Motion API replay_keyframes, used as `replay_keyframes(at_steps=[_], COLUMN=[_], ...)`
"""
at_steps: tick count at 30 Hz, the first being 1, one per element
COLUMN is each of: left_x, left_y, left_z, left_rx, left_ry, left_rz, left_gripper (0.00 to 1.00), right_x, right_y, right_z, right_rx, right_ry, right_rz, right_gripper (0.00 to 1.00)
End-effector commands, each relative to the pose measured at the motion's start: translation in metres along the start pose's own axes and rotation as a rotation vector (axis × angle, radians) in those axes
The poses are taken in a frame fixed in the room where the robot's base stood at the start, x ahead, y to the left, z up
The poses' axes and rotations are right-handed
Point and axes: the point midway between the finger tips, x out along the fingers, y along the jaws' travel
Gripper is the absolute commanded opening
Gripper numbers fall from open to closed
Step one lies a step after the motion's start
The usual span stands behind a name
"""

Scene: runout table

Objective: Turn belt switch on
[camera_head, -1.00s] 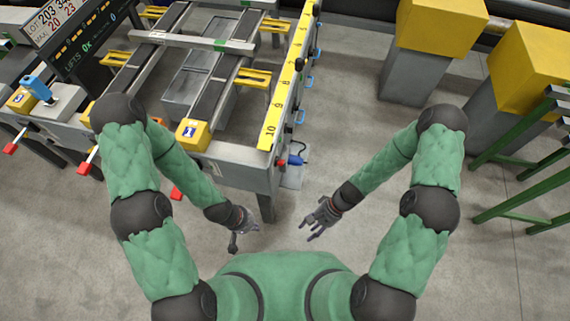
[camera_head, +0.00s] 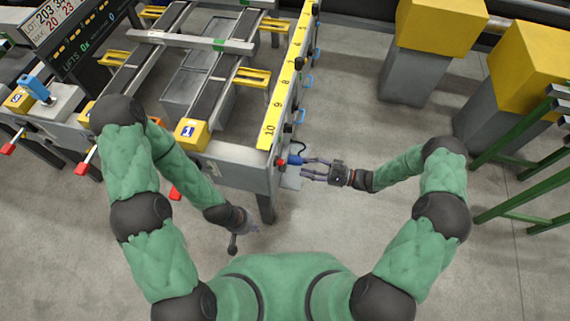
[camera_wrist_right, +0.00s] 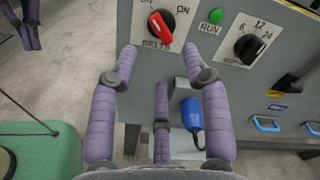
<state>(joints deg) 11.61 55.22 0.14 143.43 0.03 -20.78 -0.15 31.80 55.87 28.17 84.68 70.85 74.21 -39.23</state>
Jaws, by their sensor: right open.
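The belt switch (camera_wrist_right: 160,27) is a red knob on a white plate marked OFF and ON, on the grey control panel in the right wrist view. Its handle is slanted, with the upper end toward OFF. My right gripper (camera_head: 308,167) is open and empty, with its fingers pointing at the table's end. In the right wrist view its fingers (camera_wrist_right: 158,65) lie just below the switch, and I see no clear contact. My left gripper (camera_head: 240,228) hangs low left of centre, near the table leg; its fingers are hard to make out.
A green RUN lamp (camera_wrist_right: 215,17) and a black dial (camera_wrist_right: 250,45) are right of the switch. A blue plug (camera_wrist_right: 192,114) with a cable is below it. The runout table (camera_head: 235,166) has a yellow ruler (camera_head: 283,90).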

Motion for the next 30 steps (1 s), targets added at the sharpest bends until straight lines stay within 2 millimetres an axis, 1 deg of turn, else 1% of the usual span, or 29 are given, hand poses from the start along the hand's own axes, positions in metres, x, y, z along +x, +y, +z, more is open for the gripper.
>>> replay_keyframes(at_steps=[1, 6, 9, 13, 19, 27, 28, 29, 30], left_x=[0.003, 0.008, 0.011, 0.013, 0.015, 0.015, 0.015, 0.015, 0.015], left_y=[-0.001, -0.003, -0.004, -0.005, -0.005, -0.005, -0.005, -0.005, -0.005], left_z=[0.0, 0.0, 0.0, -0.001, -0.001, -0.001, -0.001, -0.001, -0.001], left_rx=[0.0, 0.0, 0.0, 0.0, 0.0, 0.0, 0.0, 0.0, 0.0], left_ry=[0.0, 0.0, 0.0, 0.0, 0.0, 0.0, 0.0, 0.0, 0.0], left_rz=[0.0, 0.0, 0.0, 0.0, 0.0, 0.0, 0.0, 0.0, 0.0], left_gripper=[0.0, 0.0, 0.0, 0.0, 0.0, 0.0, 0.0, 0.0, 0.0], right_x=[0.01, 0.041, 0.057, 0.073, 0.084, 0.085, 0.085, 0.085, 0.085], right_y=[0.002, 0.002, 0.002, 0.002, 0.002, 0.001, 0.001, 0.001, 0.001], right_z=[0.0, 0.0, 0.0, 0.0, 0.0, 0.0, 0.0, 0.0, 0.0], right_rx=[0.001, 0.0, 0.0, 0.0, 0.001, 0.001, 0.001, 0.001, 0.001], right_ry=[-0.003, -0.004, -0.003, -0.001, 0.0, 0.0, 0.0, 0.0, 0.0], right_rz=[0.003, 0.005, 0.005, 0.005, 0.004, 0.003, 0.003, 0.003, 0.003], right_gripper=[0.48, 0.48, 0.48, 0.48, 0.48, 0.48, 0.42, 0.34, 0.22])
